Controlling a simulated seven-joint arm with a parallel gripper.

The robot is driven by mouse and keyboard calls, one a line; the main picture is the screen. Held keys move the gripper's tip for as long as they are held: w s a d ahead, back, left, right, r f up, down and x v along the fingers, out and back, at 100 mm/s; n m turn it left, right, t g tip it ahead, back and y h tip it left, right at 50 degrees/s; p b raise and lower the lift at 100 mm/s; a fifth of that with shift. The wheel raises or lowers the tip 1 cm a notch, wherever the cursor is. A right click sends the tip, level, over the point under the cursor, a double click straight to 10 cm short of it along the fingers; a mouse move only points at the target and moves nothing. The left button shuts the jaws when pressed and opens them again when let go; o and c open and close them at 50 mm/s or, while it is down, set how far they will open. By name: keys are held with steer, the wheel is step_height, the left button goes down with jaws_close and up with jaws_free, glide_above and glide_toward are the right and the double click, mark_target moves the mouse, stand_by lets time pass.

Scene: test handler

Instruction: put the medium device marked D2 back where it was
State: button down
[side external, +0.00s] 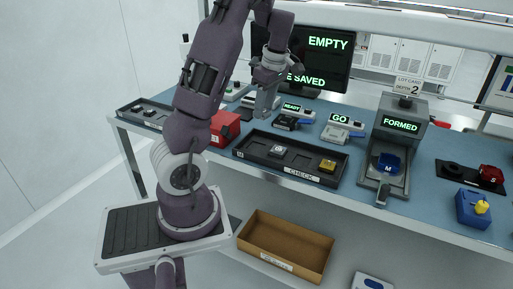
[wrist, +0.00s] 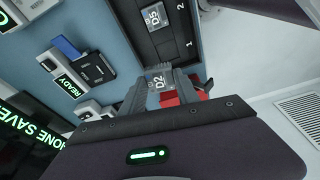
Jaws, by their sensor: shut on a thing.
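My gripper (side external: 266,104) is above the bench, left of the READY station. In the wrist view my gripper (wrist: 163,88) is shut on a grey device marked D2 (wrist: 158,83), held between the fingertips. In the side view D2 cannot be told apart from the fingers. Another dark tray (side external: 125,113) at the left end of the bench holds a small device (side external: 149,112).
READY (side external: 291,107) and GO (side external: 340,124) stations sit behind the CHECK tray. The FORMED press (side external: 400,128) holds a blue M piece (side external: 388,162). A screen (side external: 325,65) stands behind; a brown bin (side external: 285,243) is below the bench.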

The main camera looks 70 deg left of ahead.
mark_target(255, 147)
steer(key=shift+n, duration=0.8)
steer(key=f, duration=0.3)
steer(key=s+f, duration=0.1)
steer(key=f, duration=0.2)
steer(key=s+f, duration=0.1)
steer(key=f, duration=0.3)
steer(key=shift+d, duration=0.35)
steer(key=shift+f, duration=0.1)
steer(key=c, duration=0.9)
jaws_free()
steer(key=shift+f, duration=0.1)
